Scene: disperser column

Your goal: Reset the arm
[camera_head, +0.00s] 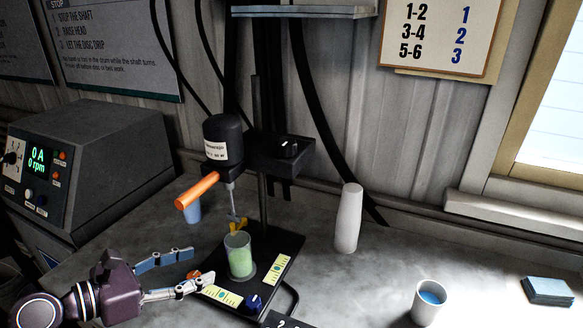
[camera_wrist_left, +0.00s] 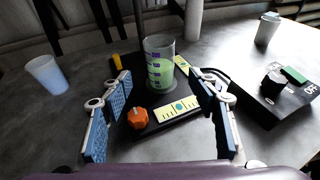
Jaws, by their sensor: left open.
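My left gripper (camera_head: 201,266) is open and empty, low over the table at the left front of the disperser. It also shows in the left wrist view (camera_wrist_left: 162,84), its blue-padded fingers spread wide. A clear beaker of green liquid (camera_head: 240,260) stands on the black base (camera_head: 286,262), beyond the fingertips. An orange knob (camera_wrist_left: 138,118) on the base lies between the fingers in the wrist view, apart from both pads there. The dark motor head (camera_head: 222,132), with an orange handle (camera_head: 198,190), hangs above the beaker on the column. My right gripper is not in view.
A grey console (camera_head: 85,160) reading 0 A and 0 rpm stands at the left. A pale bottle-shaped cylinder (camera_head: 347,218) stands right of the column. A white cup (camera_head: 427,308) and blue pads (camera_head: 548,291) are further right. A bluish cup (camera_wrist_left: 47,74) stands at left.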

